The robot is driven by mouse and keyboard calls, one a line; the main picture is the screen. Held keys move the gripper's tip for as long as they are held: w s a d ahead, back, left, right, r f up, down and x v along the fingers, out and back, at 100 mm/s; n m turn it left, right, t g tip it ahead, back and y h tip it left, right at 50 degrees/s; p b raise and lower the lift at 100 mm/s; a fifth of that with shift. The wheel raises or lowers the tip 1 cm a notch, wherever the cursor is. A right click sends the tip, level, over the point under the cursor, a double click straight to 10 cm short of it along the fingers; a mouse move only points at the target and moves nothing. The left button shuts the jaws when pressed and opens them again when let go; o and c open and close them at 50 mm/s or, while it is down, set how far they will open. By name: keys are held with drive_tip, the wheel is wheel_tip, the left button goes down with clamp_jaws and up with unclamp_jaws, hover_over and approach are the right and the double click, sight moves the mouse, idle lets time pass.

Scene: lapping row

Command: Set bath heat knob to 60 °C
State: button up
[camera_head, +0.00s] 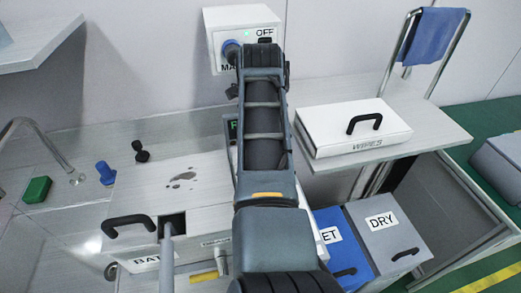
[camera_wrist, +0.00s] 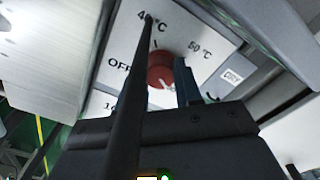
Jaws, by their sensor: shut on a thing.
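In the wrist view a red round knob (camera_wrist: 158,72) sits on a white panel (camera_wrist: 122,38). Around it are the labels OFF at left, one reading about 40 °C at the top, one that looks like 50 or 60 °C at right, and a partly hidden one at lower left. My gripper (camera_wrist: 166,58) has one dark finger on each side of the knob and is shut on it. A pale mark shows on the knob's lower right; I cannot tell which setting it gives. In the head view my arm hides the gripper and knob. The bath lid (camera_head: 172,187) is partly visible.
A white box (camera_head: 215,20) with an OFF label is on the back wall. A white WIPES case (camera_head: 340,135) lies on the right bench. Blue (camera_head: 330,225) and grey DRY (camera_head: 385,245) bins stand below. A green block (camera_head: 37,189) and tap (camera_head: 45,140) are at left.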

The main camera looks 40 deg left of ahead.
drive_tip(key=o, duration=1)
drive_tip(key=shift+o, duration=0.2)
